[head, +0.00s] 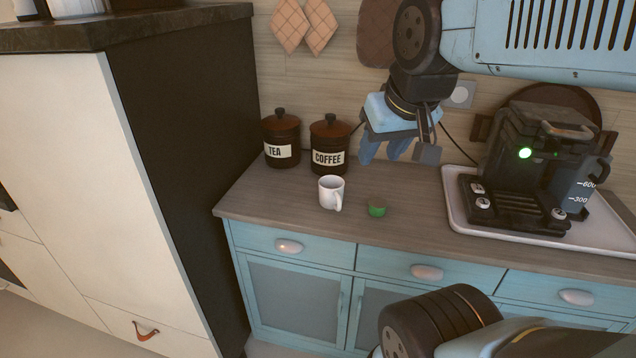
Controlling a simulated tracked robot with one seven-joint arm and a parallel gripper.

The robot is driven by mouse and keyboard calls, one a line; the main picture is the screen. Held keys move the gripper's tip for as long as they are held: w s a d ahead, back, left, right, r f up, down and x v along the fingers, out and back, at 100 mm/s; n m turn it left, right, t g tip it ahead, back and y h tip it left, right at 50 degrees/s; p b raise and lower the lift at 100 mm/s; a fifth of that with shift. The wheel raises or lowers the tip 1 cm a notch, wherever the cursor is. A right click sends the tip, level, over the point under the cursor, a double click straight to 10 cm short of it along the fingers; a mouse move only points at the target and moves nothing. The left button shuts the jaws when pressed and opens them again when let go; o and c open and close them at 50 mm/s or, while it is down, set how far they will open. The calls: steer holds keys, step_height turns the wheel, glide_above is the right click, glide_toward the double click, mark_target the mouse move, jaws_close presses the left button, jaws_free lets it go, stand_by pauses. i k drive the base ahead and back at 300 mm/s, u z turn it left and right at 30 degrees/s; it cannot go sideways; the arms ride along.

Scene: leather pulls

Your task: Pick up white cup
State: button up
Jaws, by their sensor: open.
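Nothing hides the cup.
A small green object (377,208) lies just right of the cup. TEA (281,138) and COFFEE (330,145) canisters stand behind it. A coffee machine (525,165) sits on a white tray (458,212) at right. A tall cabinet (185,160) borders the counter at left.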

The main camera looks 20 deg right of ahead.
mark_target(333, 196)
steer(key=z, duration=0.25)
steer(key=i, duration=0.25)
steer(key=u, duration=0.8)
steer(key=k, duration=0.75)
steer(key=u, duration=0.15)
